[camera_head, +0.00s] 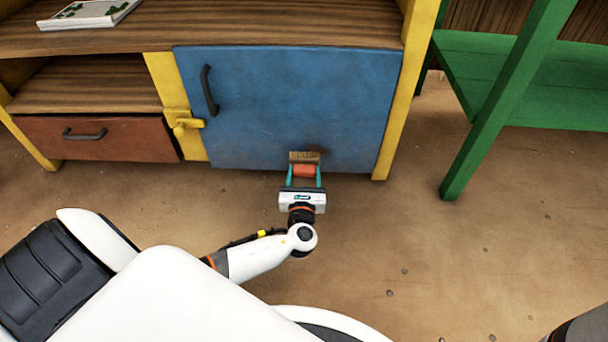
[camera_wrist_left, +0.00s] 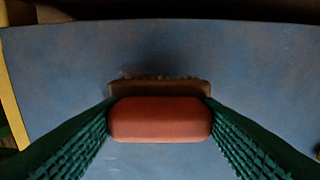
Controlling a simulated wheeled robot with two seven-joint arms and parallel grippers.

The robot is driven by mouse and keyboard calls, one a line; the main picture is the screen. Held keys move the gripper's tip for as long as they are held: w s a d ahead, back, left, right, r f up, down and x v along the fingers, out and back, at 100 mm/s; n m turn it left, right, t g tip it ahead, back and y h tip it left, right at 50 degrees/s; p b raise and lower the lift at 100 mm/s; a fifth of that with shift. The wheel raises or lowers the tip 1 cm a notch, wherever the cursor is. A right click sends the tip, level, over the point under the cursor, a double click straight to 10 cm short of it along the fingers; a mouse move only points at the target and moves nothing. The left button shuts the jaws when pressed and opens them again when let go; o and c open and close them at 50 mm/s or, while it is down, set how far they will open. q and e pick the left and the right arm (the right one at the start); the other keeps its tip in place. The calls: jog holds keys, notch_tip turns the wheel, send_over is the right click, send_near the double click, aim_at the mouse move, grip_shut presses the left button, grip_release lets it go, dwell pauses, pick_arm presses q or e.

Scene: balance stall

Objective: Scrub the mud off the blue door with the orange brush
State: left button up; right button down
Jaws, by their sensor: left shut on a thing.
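The blue door (camera_head: 290,100) is closed on the front of the cabinet, with a dark handle (camera_head: 209,90) at its upper left. My left gripper (camera_head: 304,176) is shut on the orange brush (camera_head: 304,170) at the lower part of the door. The brush's pale bristles (camera_head: 304,157) are at the door surface; whether they press on it I cannot tell. A dark brown smudge of mud (camera_head: 318,151) shows just by the bristles. In the left wrist view the orange brush (camera_wrist_left: 160,119) sits between the green fingers, with the blue door (camera_wrist_left: 60,75) behind. My right gripper is not seen.
A yellow latch (camera_head: 186,122) sticks out left of the door. A brown drawer (camera_head: 95,138) is further left, and a booklet (camera_head: 88,13) lies on the cabinet top. A green wooden stand (camera_head: 505,95) is at the right. The floor before the door is clear.

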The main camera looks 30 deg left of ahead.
pick_arm(q)
jog(key=shift+x, duration=1)
